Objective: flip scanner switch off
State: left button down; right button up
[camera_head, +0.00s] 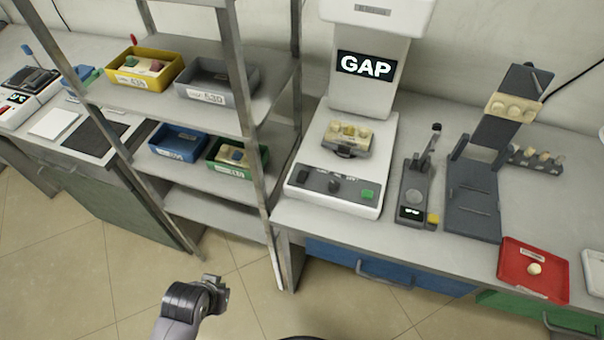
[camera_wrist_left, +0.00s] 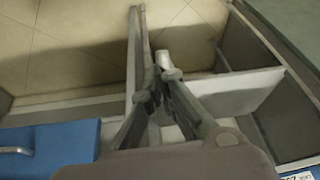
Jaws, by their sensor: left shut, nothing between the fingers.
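The scanner (camera_head: 322,204) is a white machine on the bench with a tall column and a screen reading "GAP". Its dark front panel holds a small switch or knob on the left, a round black knob (camera_head: 334,186) in the middle and a green button at the right. The switch's exact position is too small to tell. A dental model (camera_head: 348,135) sits on its stage. My left gripper (camera_head: 222,287) is low in front of the shelf rack, well below and left of the scanner, touching nothing. In the left wrist view its fingers (camera_wrist_left: 160,75) are together and empty. My right gripper is not in view.
The metal shelf rack (camera_head: 187,205) with yellow, grey, blue and green trays stands left of the scanner. A small dark device (camera_head: 414,195) and a dark stand (camera_head: 473,195) are to its right. A red tray (camera_head: 520,281) sits near the front edge. Floor is free before the bench.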

pick_arm(q)
jog(key=w+d+r+t+h, duration=0.1)
jog(key=w+d+r+t, duration=0.3)
jog(key=r, duration=0.3)
jog(key=w+d+r+m+t+h, duration=0.1)
jog(key=w+d+r+t+h, duration=0.1)
jog(key=w+d+r+t, duration=0.2)
jog(key=w+d+r+t+h, duration=0.2)
jog(key=w+d+r+t, duration=0.2)
jog(key=d+r, duration=0.4)
notch_tip(320, 180, up, 4)
jog(key=shift+r+m, duration=0.1)
jog(key=shift+m, duration=0.2)
jog(key=p, duration=0.2)
send_over(302, 182)
jog(key=s, duration=0.1)
jog(key=shift+s+a+f, duration=0.15)
jog(key=shift+f, duration=0.25)
jog(key=shift+w+f, duration=0.25)
jog(key=shift+f, duration=0.4)
jog(key=shift+w+f, duration=0.25)
jog(key=shift+f, duration=0.35)
jog(key=shift+w+d+f, duration=0.1)
jog(key=shift+d+f, duration=0.1)
jog(key=shift+f, duration=0.7)
